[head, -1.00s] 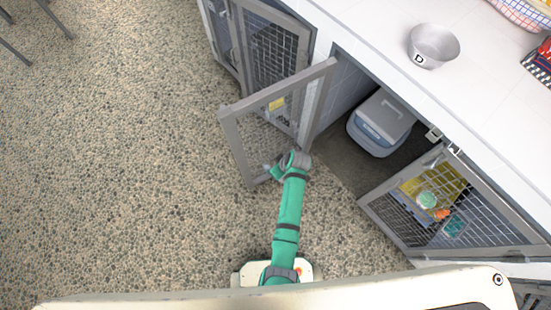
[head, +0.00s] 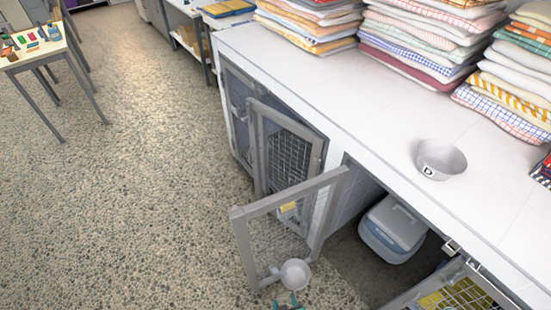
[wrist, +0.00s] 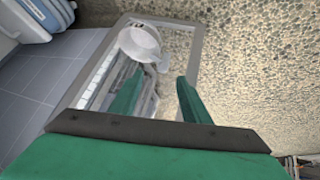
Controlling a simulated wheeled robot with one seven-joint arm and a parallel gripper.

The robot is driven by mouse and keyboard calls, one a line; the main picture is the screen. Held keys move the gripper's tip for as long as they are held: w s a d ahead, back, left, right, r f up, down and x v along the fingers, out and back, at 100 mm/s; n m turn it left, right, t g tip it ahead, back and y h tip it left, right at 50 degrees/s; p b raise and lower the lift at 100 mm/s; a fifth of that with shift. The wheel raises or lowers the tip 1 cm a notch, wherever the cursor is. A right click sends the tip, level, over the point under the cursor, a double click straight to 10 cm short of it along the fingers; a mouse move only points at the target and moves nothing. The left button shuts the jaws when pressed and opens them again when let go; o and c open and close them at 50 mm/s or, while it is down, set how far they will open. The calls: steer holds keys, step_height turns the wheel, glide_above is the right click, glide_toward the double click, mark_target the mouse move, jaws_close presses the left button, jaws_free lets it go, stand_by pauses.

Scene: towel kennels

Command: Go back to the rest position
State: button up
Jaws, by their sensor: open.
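My gripper (wrist: 161,75) shows in the wrist view with two teal fingers apart and nothing between the tips. In the head view only a small teal part of my arm shows at the bottom edge; the rest is out of frame. A grey mesh kennel door (head: 240,245) stands open, and its frame also shows beyond my fingers in the wrist view (wrist: 190,55). A round pale grey cup-like piece (head: 296,272) is by the door's lower edge; it also shows in the wrist view (wrist: 140,43). I cannot tell what it is fixed to.
A blue-grey lidded box (head: 392,228) sits inside the open kennel. Another mesh door (head: 462,272) stands open at lower right. On the white counter (head: 330,95) are a grey bowl (head: 440,160) marked D and folded towel stacks (head: 425,35).

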steer(key=s+a+r+m+t, duration=0.1)
steer(key=s+r, duration=0.4)
steer(key=r, duration=0.6)
steer(key=s+a+r+m+t, duration=0.1)
steer(key=s+r+t, duration=0.3)
steer(key=r, duration=0.6)
steer(key=s+a+r+m+t, duration=0.1)
steer(key=s+r, duration=0.4)
steer(key=r, duration=0.6)
steer(key=shift+s+a+r+m+t, duration=0.2)
steer(key=shift+s+r+m+t, duration=0.3)
steer(key=shift+t, duration=0.5)
steer(key=shift+w+f, duration=0.1)
steer(key=shift+f, duration=0.05)
